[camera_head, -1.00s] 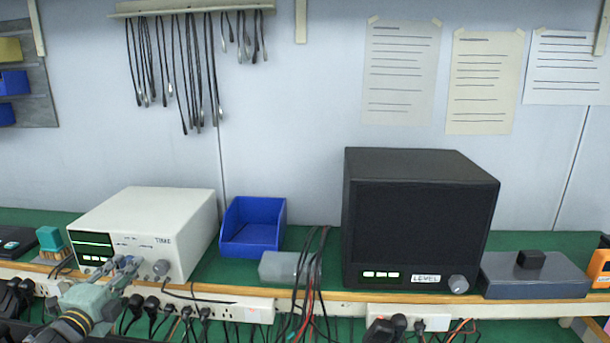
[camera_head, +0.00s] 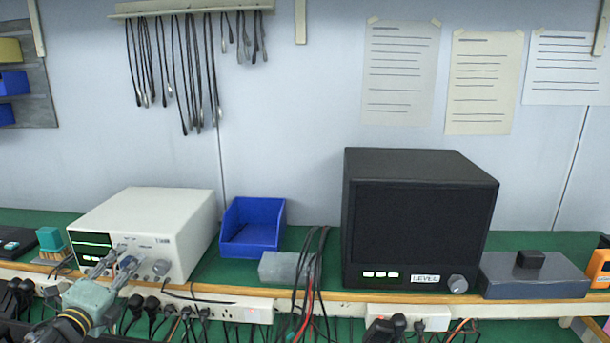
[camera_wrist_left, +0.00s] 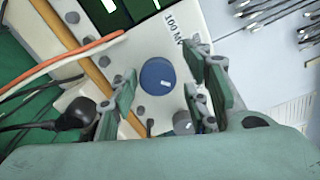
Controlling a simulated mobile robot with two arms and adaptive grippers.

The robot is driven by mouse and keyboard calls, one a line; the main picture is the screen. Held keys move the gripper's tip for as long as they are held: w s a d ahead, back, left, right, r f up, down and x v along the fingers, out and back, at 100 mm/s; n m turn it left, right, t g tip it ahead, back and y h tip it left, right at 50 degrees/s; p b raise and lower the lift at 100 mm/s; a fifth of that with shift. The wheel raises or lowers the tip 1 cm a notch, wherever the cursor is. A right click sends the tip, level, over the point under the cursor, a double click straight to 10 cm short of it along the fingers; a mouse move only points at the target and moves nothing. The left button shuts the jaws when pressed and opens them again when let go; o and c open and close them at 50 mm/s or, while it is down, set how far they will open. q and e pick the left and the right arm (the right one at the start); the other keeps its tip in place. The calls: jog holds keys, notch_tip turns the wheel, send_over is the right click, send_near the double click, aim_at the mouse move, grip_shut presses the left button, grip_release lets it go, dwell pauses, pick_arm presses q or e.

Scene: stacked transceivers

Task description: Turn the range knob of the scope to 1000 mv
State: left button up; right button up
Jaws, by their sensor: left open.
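The scope (camera_head: 140,208) is a white box at the left of the bench, with a dark screen (camera_head: 92,245) with green traces and readouts. A blue round knob (camera_wrist_left: 157,76) with a white mark is on its front panel, beside a label reading about "100 MV" (camera_wrist_left: 174,25). A grey knob (camera_head: 161,267) is right of it in the head view; it also shows in the wrist view (camera_wrist_left: 183,122). My left gripper (camera_head: 118,263) is open in front of the panel. In the wrist view its fingers lie either side of the blue knob, apart from it. The right gripper is not visible.
A blue bin (camera_head: 253,226) and a grey block (camera_head: 283,267) stand right of the scope. A black unit (camera_head: 420,222) with a level knob stands farther right. Cables and power strips (camera_head: 235,310) run along the bench's front edge, below my left gripper.

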pick_arm(q)
jog(key=s, duration=0.6)
jog(key=shift+a, duration=0.3)
jog(key=shift+f, duration=0.2)
